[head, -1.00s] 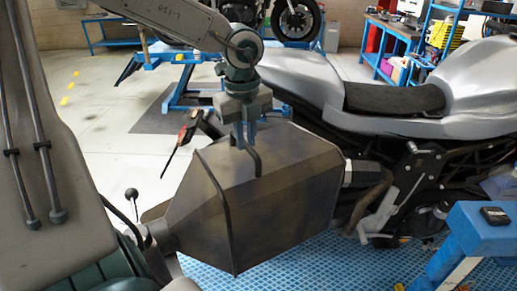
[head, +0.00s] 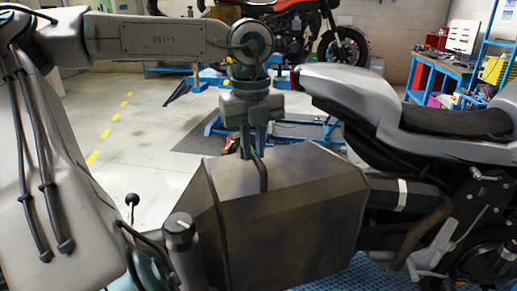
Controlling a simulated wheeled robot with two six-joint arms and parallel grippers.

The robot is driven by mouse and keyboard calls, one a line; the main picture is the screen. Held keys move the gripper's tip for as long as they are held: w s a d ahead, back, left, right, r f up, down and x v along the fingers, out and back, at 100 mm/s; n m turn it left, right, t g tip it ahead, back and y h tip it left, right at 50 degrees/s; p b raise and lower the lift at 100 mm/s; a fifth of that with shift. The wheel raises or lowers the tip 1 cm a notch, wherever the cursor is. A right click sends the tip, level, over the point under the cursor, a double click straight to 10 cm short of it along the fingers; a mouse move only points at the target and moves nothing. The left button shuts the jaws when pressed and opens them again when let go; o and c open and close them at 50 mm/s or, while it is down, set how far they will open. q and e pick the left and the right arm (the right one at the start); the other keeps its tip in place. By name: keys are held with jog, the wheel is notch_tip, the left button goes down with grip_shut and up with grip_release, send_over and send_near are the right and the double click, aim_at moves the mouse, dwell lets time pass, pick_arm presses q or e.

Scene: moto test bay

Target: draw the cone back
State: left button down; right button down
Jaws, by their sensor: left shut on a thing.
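The cone (head: 290,225) is a large, dark, faceted metal hood in the lower middle of the head view. A thin bent black handle (head: 263,178) stands on its top. My left gripper (head: 253,148) points down from above and is shut on this handle. The cone's right end is beside the motorcycle's exhaust pipe (head: 425,197), which has a pale band around it. I cannot tell whether the two touch. My right gripper is not in view.
The silver motorcycle (head: 375,95) fills the right side. Blue perforated matting (head: 385,277) lies under it. A blue lift (head: 215,125) and an orange motorcycle (head: 290,10) stand behind. A blue workbench (head: 445,75) is at the back right. Pale floor (head: 130,150) is open at the left.

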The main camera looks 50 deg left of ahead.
pick_arm(q)
jog(key=c, duration=1.4)
grip_release()
jog(key=shift+s, duration=0.25)
jog(key=shift+s+a, duration=0.1)
jog(key=shift+s, duration=0.05)
jog(key=shift+w+r, duration=0.2)
jog(key=shift+r, duration=0.15)
notch_tip(320, 180, up, 10)
jog(key=shift+s, duration=0.35)
jog(key=shift+r, duration=0.1)
